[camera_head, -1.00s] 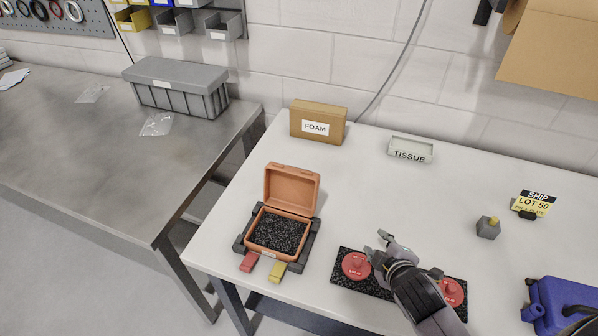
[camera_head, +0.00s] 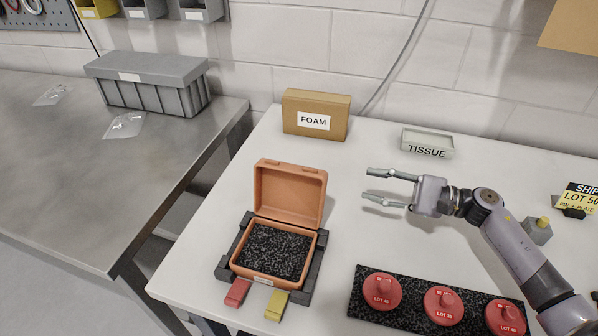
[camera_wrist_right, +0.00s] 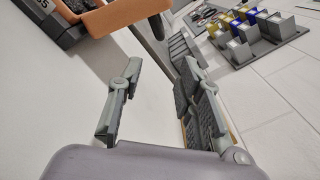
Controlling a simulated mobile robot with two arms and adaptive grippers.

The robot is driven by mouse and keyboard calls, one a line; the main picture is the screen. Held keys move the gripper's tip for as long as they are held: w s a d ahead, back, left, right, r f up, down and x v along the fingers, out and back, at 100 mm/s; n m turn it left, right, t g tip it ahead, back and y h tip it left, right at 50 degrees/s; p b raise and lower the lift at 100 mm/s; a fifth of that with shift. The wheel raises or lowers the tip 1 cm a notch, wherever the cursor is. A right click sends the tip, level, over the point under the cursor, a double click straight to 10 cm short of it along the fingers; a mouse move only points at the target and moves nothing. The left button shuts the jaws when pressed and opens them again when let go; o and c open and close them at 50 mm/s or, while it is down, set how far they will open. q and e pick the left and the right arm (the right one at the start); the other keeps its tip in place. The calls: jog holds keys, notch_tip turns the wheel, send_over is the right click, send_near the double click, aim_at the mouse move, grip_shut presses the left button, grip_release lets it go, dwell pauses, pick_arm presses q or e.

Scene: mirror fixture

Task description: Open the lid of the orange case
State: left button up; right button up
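The orange case (camera_head: 233,258) sits in a dark cradle (camera_head: 317,262) on the white table, with black foam (camera_head: 270,249) inside. Its lid (camera_head: 290,192) stands raised at the back, hinged up and tilted slightly back. My right gripper (camera_head: 368,184) is to the right of the lid, apart from it, above the table. Its two fingers are spread with nothing between them. In the right wrist view the fingers (camera_wrist_right: 152,100) are also apart and empty, and part of the orange case (camera_wrist_right: 112,14) shows at the top. My left gripper is not in view.
A red tab (camera_head: 237,292) and a yellow tab (camera_head: 276,305) are at the cradle's front. A black mat (camera_head: 362,303) with red knobbed discs (camera_head: 382,291) lies front right. A FOAM box (camera_head: 316,114) and TISSUE box (camera_head: 427,143) stand behind. The middle table is clear.

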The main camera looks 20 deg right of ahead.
aim_at(306, 170)
jog(key=p+x, duration=0.6)
jog(key=x, duration=0.9)
jog(key=shift+a+r, duration=0.2)
jog(key=shift+a, duration=0.2)
jog(key=shift+w+a+f, duration=0.15)
jog(key=shift+w+a, duration=0.25)
jog(key=shift+a, duration=0.1)
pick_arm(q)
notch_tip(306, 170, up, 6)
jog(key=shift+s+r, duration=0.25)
pick_arm(e)
jog(key=shift+c, duration=0.4)
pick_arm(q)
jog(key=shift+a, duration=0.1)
pick_arm(e)
grip_shut()
